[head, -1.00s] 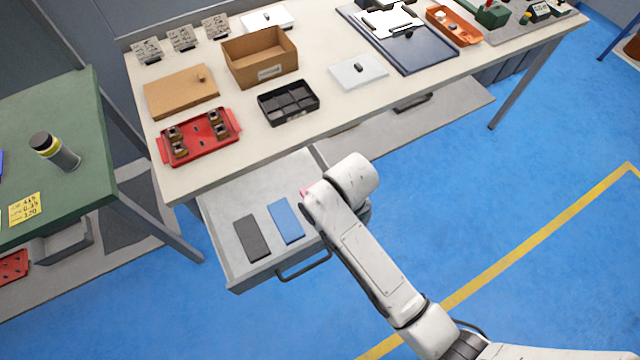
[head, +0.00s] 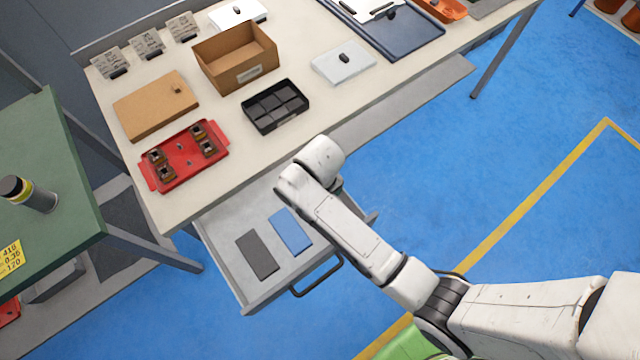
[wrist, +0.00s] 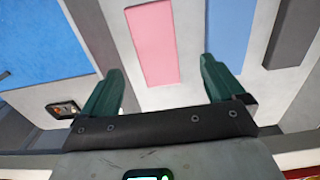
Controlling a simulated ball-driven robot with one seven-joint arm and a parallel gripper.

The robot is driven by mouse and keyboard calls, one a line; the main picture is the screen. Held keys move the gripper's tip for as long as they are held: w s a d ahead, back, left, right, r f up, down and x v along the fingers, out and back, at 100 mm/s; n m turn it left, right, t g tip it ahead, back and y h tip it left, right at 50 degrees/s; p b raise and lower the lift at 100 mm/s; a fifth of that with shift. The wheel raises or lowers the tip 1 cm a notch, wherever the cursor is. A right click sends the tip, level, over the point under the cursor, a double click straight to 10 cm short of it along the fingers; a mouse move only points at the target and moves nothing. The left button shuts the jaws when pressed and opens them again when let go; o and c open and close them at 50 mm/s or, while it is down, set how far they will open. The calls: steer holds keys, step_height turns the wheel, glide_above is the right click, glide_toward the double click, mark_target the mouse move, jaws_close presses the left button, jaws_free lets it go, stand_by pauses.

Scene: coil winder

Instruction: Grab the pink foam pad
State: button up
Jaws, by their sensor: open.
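The pink foam pad (wrist: 153,44) lies flat in the open drawer (head: 220,243), seen in the wrist view between and beyond my fingers. In the head view my arm hides the pad. My gripper (wrist: 160,85) is open, with its two green fingers apart and nothing between them. The pad is ahead of the fingertips; I cannot tell how far below them it lies. A blue pad (head: 290,231) lies beside it, also visible in the wrist view (wrist: 229,32). A dark grey pad (head: 257,254) lies beyond the blue one.
The drawer's handle (head: 316,275) sticks out at its front. The workbench (head: 225,190) above holds a red tray (head: 185,158), a black compartment tray (head: 275,106) and a cardboard box (head: 235,57). A green table (head: 60,150) stands at the left.

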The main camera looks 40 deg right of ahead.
steer(key=shift+w+d+f, duration=0.15)
steer(key=shift+f, duration=1.5)
steer(key=shift+w+d+f, duration=0.1)
steer(key=shift+w+f, duration=0.05)
steer(key=shift+f, duration=1.5)
steer(key=c, duration=1.1)
steer(key=shift+r, duration=0.15)
